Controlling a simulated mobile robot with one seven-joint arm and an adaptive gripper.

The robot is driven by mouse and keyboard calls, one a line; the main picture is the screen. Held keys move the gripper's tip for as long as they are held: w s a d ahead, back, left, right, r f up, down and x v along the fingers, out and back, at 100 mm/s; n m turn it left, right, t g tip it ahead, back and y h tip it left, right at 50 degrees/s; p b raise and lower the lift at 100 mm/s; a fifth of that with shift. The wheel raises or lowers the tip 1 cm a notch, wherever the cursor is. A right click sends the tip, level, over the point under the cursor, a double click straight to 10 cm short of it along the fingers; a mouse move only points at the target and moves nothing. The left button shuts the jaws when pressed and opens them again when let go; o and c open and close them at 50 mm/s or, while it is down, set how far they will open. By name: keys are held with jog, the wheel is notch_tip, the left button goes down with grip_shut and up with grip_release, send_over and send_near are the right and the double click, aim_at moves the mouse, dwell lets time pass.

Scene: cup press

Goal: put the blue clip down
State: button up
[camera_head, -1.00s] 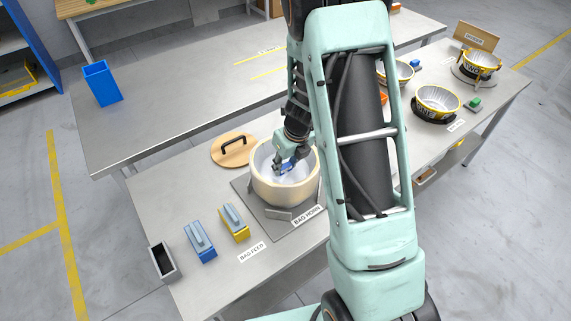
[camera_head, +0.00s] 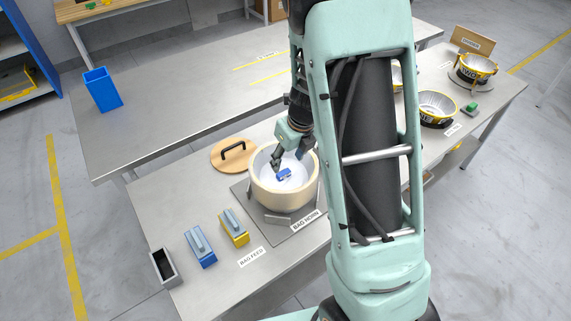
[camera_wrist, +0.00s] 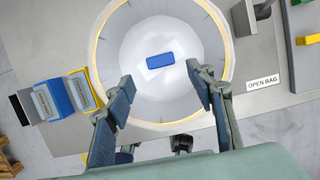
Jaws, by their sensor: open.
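The blue clip (camera_head: 284,174) lies inside the round cream-rimmed pot (camera_head: 259,193), on its pale inner surface. In the wrist view the clip (camera_wrist: 160,60) is a small blue block near the middle of the pot's white inside (camera_wrist: 190,95). My gripper (camera_head: 288,160) is above the pot, apart from the clip. In the wrist view its two fingers (camera_wrist: 158,92) are spread wide with nothing between them, and the clip lies beyond the tips. Nothing hides the clip in the wrist view.
A wooden lid (camera_head: 222,154) with a black handle lies beside the pot. A blue-and-grey block (camera_head: 201,247) and a yellow-and-grey block (camera_head: 234,228) stand at the front left, near a grey open box (camera_head: 163,267). Bare table lies left of the lid.

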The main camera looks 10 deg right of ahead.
jog(key=v, duration=0.4)
jog(key=shift+s+d+r+p, duration=0.1)
jog(key=shift+r+p, duration=0.2)
jog(key=shift+p, duration=0.1)
